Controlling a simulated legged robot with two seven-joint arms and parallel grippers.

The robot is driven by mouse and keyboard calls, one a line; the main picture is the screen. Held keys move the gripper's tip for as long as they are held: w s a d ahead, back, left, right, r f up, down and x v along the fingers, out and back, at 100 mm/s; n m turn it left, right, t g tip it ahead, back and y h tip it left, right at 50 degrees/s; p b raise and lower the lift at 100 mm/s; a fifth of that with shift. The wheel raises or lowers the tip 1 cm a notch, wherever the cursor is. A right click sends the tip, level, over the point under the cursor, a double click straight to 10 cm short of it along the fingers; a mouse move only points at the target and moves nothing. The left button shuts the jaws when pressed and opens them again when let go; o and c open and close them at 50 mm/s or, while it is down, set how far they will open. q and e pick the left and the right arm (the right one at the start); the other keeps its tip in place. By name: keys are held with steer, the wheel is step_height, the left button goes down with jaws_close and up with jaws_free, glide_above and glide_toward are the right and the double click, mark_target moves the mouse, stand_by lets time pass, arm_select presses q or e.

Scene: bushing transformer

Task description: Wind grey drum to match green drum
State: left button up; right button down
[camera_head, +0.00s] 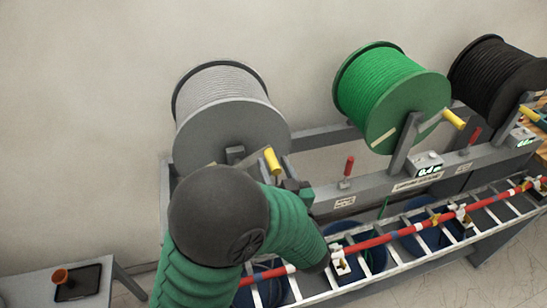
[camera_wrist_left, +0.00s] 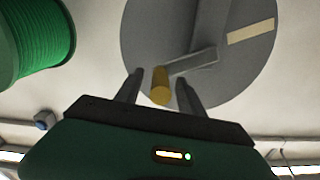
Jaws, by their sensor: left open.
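The grey drum (camera_head: 225,90) stands at the left on the rack. Its yellow crank handle (camera_head: 272,161) sticks out toward me at its lower right. The green drum (camera_head: 385,90) is to its right, with a pale stripe on its face and its own yellow handle (camera_head: 454,119). My left gripper (camera_head: 287,177) is at the grey drum's handle, partly hidden by my arm. In the left wrist view, my open fingers (camera_wrist_left: 159,80) stand on either side of the yellow handle (camera_wrist_left: 160,87), with gaps. The grey drum's face (camera_wrist_left: 245,65) shows a pale stripe. My right gripper is not in view.
A black drum (camera_head: 500,70) stands at the far right. Red levers (camera_head: 348,166) and small meter boxes (camera_head: 427,163) are on the rack's grey beam. A red cable (camera_head: 400,232) runs over a ladder-like tray in front. A side table (camera_head: 60,290) is at lower left.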

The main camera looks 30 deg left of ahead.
arm_select(q)
steer(key=shift+w+a+r, duration=0.1)
steer(key=shift+w+a, duration=0.15)
steer(key=shift+a, duration=0.4)
steer(key=shift+w+d, duration=0.1)
steer(key=shift+d, duration=0.25)
steer(key=shift+c, duration=0.5)
steer(key=shift+d, duration=0.1)
steer(key=shift+c, duration=2.4)
steer(key=shift+a, duration=0.2)
jaws_close()
steer(key=shift+d+r, duration=0.1)
